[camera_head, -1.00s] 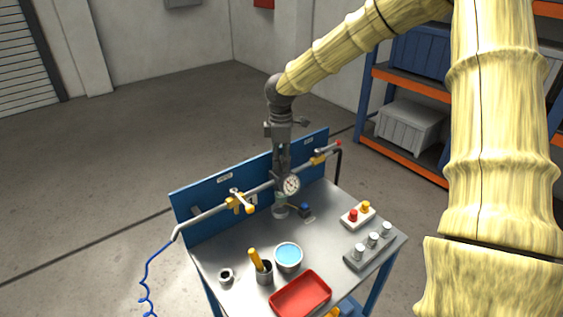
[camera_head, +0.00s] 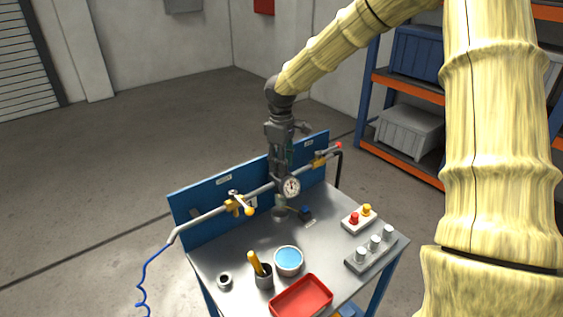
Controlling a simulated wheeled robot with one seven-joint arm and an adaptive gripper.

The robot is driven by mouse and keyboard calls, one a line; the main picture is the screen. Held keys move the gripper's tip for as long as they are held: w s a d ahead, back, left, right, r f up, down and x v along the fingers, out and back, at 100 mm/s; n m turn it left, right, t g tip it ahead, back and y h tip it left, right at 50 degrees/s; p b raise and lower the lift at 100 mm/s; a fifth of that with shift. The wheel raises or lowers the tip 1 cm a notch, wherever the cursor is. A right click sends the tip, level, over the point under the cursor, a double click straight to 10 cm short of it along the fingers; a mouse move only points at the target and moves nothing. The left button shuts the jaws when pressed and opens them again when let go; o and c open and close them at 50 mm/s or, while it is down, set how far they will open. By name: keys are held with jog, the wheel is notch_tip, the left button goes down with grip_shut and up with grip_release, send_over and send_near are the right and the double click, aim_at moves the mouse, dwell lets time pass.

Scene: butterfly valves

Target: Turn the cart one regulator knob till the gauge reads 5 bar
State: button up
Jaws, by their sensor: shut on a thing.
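The pressure gauge (camera_head: 291,187), a round white dial with a dark rim, sits on the regulator at the middle of the pipe on the cart (camera_head: 326,239). Its dial is too small to read. My gripper (camera_head: 279,174) points straight down from above, just behind and left of the gauge. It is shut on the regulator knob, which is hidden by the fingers. The regulator's lower bowl (camera_head: 280,207) shows below the pipe.
A yellow-handled valve (camera_head: 240,204) is on the pipe's left, another yellow fitting (camera_head: 320,161) on its right. A blue back panel (camera_head: 204,207) stands behind. A red tray (camera_head: 301,298), a cup (camera_head: 264,276), a blue-filled bowl (camera_head: 288,260) and a button box (camera_head: 359,219) occupy the cart top.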

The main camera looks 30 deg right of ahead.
jog(key=shift+w+r, duration=0.1)
jog(key=o, duration=1)
jog(key=shift+o, duration=0.2)
notch_tip(320, 180, up, 12)
dwell(0.4)
